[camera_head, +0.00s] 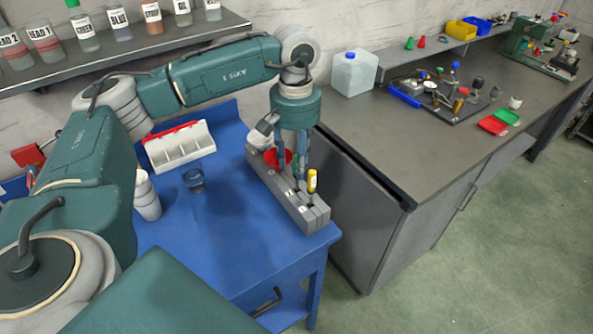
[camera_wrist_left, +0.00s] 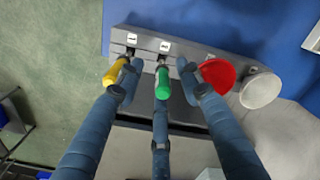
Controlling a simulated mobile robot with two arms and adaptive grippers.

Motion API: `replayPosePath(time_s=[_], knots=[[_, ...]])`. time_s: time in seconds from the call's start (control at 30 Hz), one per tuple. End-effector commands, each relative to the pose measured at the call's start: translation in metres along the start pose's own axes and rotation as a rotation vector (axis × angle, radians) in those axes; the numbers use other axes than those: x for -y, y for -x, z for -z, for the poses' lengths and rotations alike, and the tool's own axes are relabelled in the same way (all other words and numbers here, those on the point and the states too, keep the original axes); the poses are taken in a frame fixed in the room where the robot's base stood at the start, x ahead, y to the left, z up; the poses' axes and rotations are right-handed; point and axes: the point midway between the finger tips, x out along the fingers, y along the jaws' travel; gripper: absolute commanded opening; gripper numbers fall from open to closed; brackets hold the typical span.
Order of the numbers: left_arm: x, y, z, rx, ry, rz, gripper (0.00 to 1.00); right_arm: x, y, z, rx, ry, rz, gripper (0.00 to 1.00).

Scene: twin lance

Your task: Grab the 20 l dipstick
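A grey holder block (camera_head: 312,212) stands near the right edge of the blue table. A yellow-handled dipstick (camera_head: 312,181) and a green-handled dipstick (camera_wrist_left: 163,84) stand in it. My left gripper (camera_head: 292,166) points down over the block. Its three fingers are spread around the green handle in the left wrist view, one finger close beside the yellow handle. It looks open, with no clear grip on either handle. My right gripper is not in view.
A red funnel (camera_wrist_left: 217,75) and a pale funnel (camera_wrist_left: 261,90) sit beside the dipsticks on the block. A grey counter (camera_head: 440,150) adjoins on the right.

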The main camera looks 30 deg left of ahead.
Motion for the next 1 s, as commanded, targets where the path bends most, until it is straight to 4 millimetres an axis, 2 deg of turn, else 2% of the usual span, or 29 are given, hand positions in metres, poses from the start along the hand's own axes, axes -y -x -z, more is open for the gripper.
replayPosePath(time_s=[0.13,0.23,0.4,0.7,0.77,0.9,1.0], knots=[[0.0,-0.01,0.001,0.002,0.0,0.001,0.37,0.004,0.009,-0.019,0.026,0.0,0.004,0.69],[0.002,-0.023,0.003,0.004,0.001,0.002,0.37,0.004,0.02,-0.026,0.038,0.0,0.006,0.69],[0.002,-0.049,0.004,0.003,0.001,0.0,0.37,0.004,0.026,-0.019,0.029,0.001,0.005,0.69],[0.001,-0.056,0.005,0.0,0.0,-0.002,0.37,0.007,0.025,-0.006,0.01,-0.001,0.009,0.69],[0.001,-0.056,0.005,0.0,0.0,-0.002,0.27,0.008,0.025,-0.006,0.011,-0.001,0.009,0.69],[0.001,-0.055,0.005,0.0,0.0,-0.002,0.0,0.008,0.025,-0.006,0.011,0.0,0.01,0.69],[0.001,-0.055,0.005,0.0,0.0,-0.002,0.0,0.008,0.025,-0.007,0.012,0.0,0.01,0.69]])
